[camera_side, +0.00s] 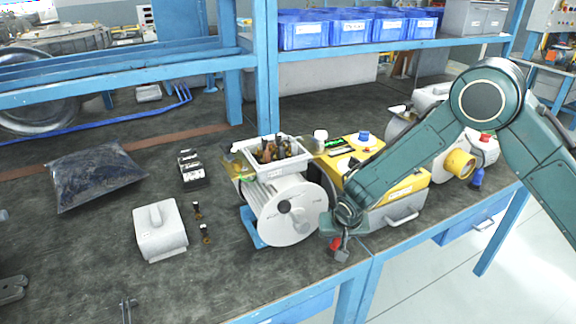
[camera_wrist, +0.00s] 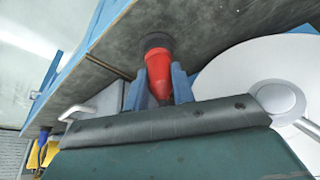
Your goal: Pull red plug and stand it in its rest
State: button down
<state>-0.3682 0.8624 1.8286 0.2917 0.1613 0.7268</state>
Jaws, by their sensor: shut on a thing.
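The red plug (camera_wrist: 160,73) is between the two grey-blue fingers of my gripper (camera_wrist: 159,82) in the wrist view. Its wide end carries a dark ring, seen against the grey bench top; I cannot tell whether that end touches anything. In the side view my gripper (camera_side: 342,250) points down at the bench's front edge, just right of the round white face of the drum-shaped machine (camera_side: 291,220). A small patch of the red plug (camera_side: 335,243) shows beside the fingers there. My gripper is shut on the plug. I cannot make out the plug's rest or its socket.
A yellow-and-grey case (camera_side: 405,203) with a handle stands close right of my gripper. A white tray (camera_side: 278,164) of parts sits on the drum. A white blower with a yellow mouth (camera_side: 458,163) and a blue plug (camera_side: 476,179) is farther right. Bench left of the drum is partly clear.

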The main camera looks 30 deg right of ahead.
dwell(0.3)
jog(key=c, duration=1.1)
grip_release()
jog(key=shift+r, duration=0.1)
jog(key=v, duration=1.3)
jog(key=shift+r, duration=0.3)
jog(key=shift+s, duration=0.15)
jog(key=shift+r, duration=0.1)
